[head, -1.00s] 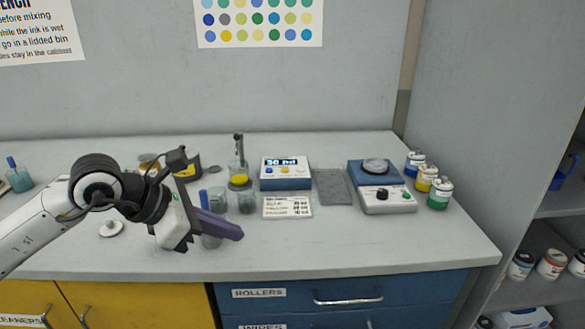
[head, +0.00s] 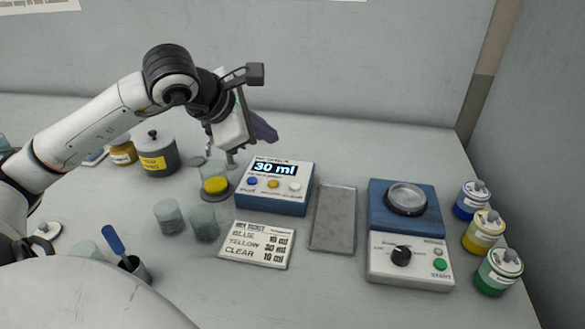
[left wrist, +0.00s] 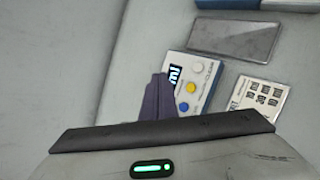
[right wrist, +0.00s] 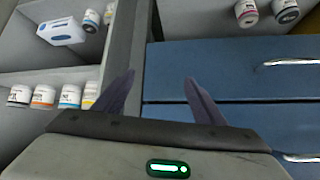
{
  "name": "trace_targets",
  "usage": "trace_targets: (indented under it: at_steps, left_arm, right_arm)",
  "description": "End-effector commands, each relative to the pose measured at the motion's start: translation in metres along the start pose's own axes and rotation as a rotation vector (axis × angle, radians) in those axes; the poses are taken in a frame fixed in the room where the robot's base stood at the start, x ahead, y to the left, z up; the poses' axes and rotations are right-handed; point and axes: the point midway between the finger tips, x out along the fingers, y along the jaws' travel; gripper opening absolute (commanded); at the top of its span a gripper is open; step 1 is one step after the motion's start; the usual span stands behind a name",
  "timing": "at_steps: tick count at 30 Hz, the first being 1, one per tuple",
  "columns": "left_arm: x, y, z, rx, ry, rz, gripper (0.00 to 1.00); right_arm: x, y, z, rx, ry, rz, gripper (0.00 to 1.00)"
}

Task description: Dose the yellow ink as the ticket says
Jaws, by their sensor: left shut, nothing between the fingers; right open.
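The ink dispenser (head: 276,186) is a blue and white box with blue, yellow and white buttons. Its display reads 30 ml, and it also shows in the left wrist view (left wrist: 203,78). The ticket (head: 257,244) lists blue, yellow 30 ml and clear 10 ml; the blue figure is hard to read. A beaker with yellow ink (head: 215,185) stands on a round dark base left of the dispenser. My left gripper (head: 264,130) is shut and empty, above and behind the dispenser. My right gripper (right wrist: 159,79) is open and empty, in front of blue drawers in the right wrist view.
Two empty glass beakers (head: 187,219) stand left of the ticket. A grey tray (head: 333,218) lies right of the dispenser, then a blue and white machine with a knob (head: 411,250). Ink jars (head: 484,232) line the right edge. A dark yellow-labelled pot (head: 156,155) stands behind left.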

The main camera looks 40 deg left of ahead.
Motion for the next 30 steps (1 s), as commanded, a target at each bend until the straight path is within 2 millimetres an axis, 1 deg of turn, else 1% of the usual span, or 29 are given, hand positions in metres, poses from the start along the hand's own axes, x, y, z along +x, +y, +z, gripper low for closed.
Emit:
trace_targets:
  at_steps: [6, 13, 17, 23, 30]
  left_arm:
    - [0.000, 0.000, 0.000, -0.001, 0.000, -0.001, 0.00]
    - [0.001, -0.001, -0.001, -0.001, 0.000, -0.002, 0.00]
    - [0.005, -0.004, -0.004, -0.001, 0.000, -0.003, 0.00]
    - [0.019, -0.015, -0.014, -0.002, 0.001, -0.004, 0.00]
    - [0.043, -0.033, -0.032, -0.002, 0.001, -0.005, 0.00]
  right_arm:
    - [0.000, -0.001, 0.008, 0.002, -0.015, -0.001, 0.64]
    - [0.000, -0.001, 0.010, 0.003, -0.019, -0.001, 0.64]
    - [0.002, -0.001, 0.012, 0.002, -0.019, -0.002, 0.64]
    - [0.007, -0.001, 0.014, -0.001, -0.016, -0.003, 0.64]
    - [0.015, -0.002, 0.017, 0.001, -0.003, -0.007, 0.64]
